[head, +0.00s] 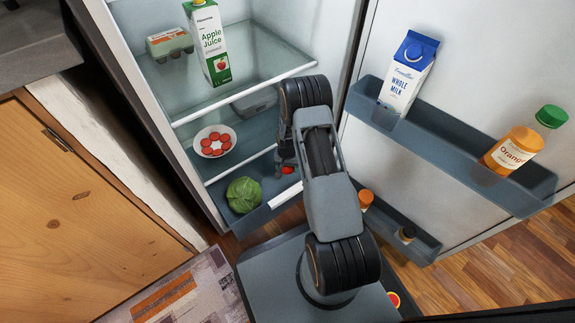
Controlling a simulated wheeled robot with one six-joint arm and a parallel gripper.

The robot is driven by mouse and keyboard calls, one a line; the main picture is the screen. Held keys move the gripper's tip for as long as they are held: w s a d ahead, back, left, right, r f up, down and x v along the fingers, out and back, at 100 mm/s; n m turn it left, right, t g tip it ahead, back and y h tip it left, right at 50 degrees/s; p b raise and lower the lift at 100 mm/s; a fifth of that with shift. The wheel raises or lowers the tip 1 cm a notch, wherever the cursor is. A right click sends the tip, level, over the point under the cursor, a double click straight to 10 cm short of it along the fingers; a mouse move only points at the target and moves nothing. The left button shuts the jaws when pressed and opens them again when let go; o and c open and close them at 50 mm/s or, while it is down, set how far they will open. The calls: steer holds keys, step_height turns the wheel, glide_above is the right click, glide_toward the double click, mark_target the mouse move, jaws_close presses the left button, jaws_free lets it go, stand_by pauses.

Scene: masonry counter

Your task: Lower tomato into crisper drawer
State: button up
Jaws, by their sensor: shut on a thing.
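The red tomato (288,169) shows as a small patch at the end of my arm in the head view. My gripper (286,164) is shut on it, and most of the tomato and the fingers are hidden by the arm. A green lettuce (243,195) lies in the drawer's left part.
A white plate with red slices (214,141) is on the shelf above the drawer. Apple juice (211,50) and an egg carton (169,44) stand higher up. The open fridge door at right holds milk (406,76) and orange juice (511,149) in its bin (440,149).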

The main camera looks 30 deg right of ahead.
glide_above(287, 185)
steer(key=shift+s+f, duration=0.1)
steer(key=shift+f, duration=3.5)
steer(key=shift+f, duration=2.55)
steer(key=o, duration=1)
steer(key=shift+o, duration=0.2)
step_height(287, 185, up, 14)
steer(key=p, duration=0.6)
steer(key=shift+f, duration=0.1)
